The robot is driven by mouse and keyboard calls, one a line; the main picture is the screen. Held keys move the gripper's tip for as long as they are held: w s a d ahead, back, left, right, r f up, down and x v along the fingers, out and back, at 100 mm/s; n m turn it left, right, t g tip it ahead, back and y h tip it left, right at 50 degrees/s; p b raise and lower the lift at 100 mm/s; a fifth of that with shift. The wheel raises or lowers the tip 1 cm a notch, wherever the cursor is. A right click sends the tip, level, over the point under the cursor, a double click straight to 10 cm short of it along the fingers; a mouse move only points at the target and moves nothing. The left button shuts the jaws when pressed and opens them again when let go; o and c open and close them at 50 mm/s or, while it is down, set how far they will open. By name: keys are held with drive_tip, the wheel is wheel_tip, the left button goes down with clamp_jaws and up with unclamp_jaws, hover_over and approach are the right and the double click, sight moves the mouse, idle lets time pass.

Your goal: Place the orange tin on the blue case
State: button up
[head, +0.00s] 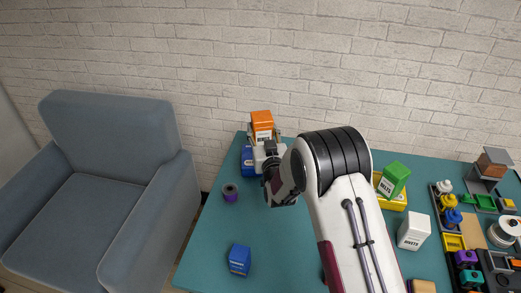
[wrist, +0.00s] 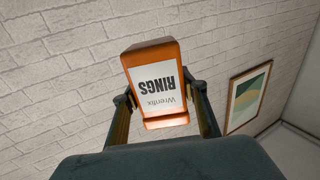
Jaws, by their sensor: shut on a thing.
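The orange tin (head: 262,117) with a white label is at the far left part of the table in the head view. It fills the middle of the wrist view (wrist: 152,53), its label reading "RINGS" upside down. My gripper (head: 266,139) is shut on it, one finger on each side in the wrist view (wrist: 160,100). The blue case (head: 246,161) is behind and below my gripper, near the table's back left edge, and is partly hidden. The tin shows above the case; I cannot tell whether they touch.
A purple spool (head: 230,193) and a small blue box (head: 239,260) stand on the left part of the teal table (head: 205,243). Right of my arm are a green box (head: 394,178) on a yellow case (head: 397,203), a white box (head: 413,231) and a crowded parts area. A brick wall is behind.

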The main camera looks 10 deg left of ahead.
sight(258, 140)
drive_tip(key=shift+w+a+r, duration=0.15)
drive_tip(key=shift+w+a, duration=0.75)
drive_tip(key=shift+a, duration=0.1)
drive_tip(key=shift+f, duration=3.15)
drive_tip(key=shift+f, duration=0.1)
drive_tip(key=shift+f, duration=1.75)
drive_tip(key=shift+f, duration=0.15)
drive_tip(key=o, duration=1.3)
